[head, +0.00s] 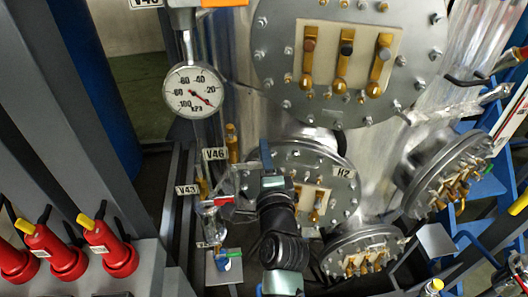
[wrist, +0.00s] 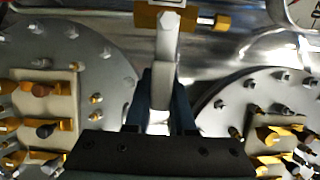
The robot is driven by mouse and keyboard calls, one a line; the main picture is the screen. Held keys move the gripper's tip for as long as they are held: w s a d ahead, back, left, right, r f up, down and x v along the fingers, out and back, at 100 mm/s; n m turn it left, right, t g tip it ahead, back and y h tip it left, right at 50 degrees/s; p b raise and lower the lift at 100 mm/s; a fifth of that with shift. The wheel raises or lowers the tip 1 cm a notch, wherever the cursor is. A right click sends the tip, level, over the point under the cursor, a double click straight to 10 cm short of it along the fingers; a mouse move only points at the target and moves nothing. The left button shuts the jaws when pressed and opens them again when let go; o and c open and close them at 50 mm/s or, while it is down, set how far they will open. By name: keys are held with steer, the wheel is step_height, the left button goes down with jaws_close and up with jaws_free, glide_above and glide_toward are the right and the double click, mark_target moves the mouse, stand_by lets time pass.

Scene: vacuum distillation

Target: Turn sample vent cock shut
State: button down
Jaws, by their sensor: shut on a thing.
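My gripper (head: 265,160) reaches up in front of the round flange marked H2 in the head view. In the wrist view its two dark blue fingers (wrist: 162,115) are shut on a pale grey lever (wrist: 165,60). The lever runs straight up the picture from between the fingers to a brass valve body (wrist: 158,18) with a brass stub on its right. I take this lever to be the vent cock's handle, but no readable label shows beside it in the wrist view. In the head view the gripped part is too small to make out.
Bolted flanges with brass terminals (head: 340,58) surround the arm. A dial gauge (head: 193,90) hangs at upper left, with a red-handled glass fitting (head: 210,212) below it. Red extinguisher-like bottles (head: 108,248) stand at lower left. Room around my gripper is tight.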

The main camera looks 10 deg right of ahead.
steer(key=shift+f, duration=0.1)
steer(key=c, duration=0.8)
jaws_free()
steer(key=shift+o, duration=0.2)
steer(key=shift+s, duration=0.1)
steer(key=s+b, duration=0.2)
steer(key=s, duration=1.1)
steer(key=shift+b, duration=0.3)
steer(key=shift+w, duration=0.1)
